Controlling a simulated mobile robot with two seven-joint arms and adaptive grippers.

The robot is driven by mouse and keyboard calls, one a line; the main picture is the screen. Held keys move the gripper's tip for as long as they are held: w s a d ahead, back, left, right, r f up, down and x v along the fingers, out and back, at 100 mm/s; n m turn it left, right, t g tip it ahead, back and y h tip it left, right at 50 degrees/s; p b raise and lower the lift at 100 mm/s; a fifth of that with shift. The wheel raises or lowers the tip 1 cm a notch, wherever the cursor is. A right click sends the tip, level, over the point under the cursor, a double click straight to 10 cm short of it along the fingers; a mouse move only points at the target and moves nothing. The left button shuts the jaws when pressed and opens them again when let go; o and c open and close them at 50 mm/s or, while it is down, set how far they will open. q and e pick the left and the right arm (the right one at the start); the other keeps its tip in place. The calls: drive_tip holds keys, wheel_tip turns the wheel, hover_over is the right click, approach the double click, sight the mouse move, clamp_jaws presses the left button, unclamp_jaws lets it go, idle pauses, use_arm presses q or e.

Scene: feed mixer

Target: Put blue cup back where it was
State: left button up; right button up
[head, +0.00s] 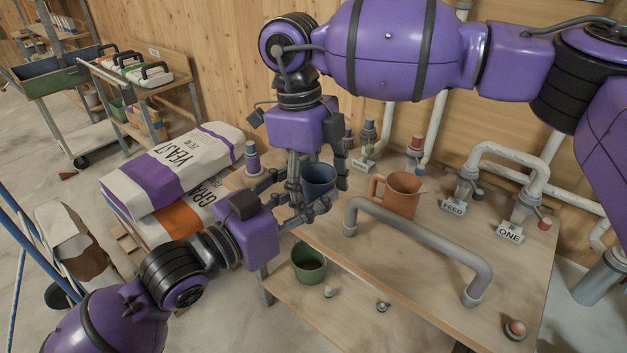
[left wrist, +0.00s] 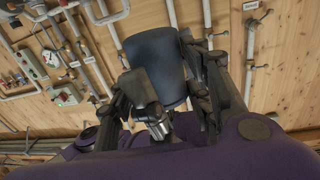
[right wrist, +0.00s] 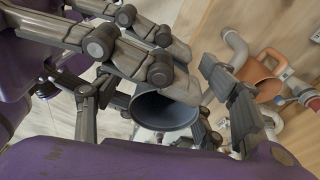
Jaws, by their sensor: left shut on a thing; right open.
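The blue cup (head: 319,180) is held above the left end of the wooden bench (head: 440,262). My left gripper (head: 293,188) is shut on it; in the left wrist view the dark blue cup (left wrist: 157,58) sits between the fingers. My right gripper (head: 319,196) comes down from above, with open fingers close around the same cup. In the right wrist view the cup's open mouth (right wrist: 166,110) shows, and fingers of both grippers crowd it. Whether the right fingers touch the cup is hard to tell.
An orange cup (head: 402,194) stands on the bench behind a grey pipe handle (head: 420,236). A green cup (head: 309,262) stands on the lower shelf. Pipes with FEED (head: 453,207) and ONE (head: 509,233) signs line the back. Feed sacks (head: 170,165) lie left.

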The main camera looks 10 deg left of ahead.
drive_tip(key=shift+s+a, duration=0.1)
drive_tip(key=c, duration=1.2)
use_arm(q)
drive_tip(key=o, duration=1.3)
use_arm(e)
drive_tip(key=shift+c, duration=0.4)
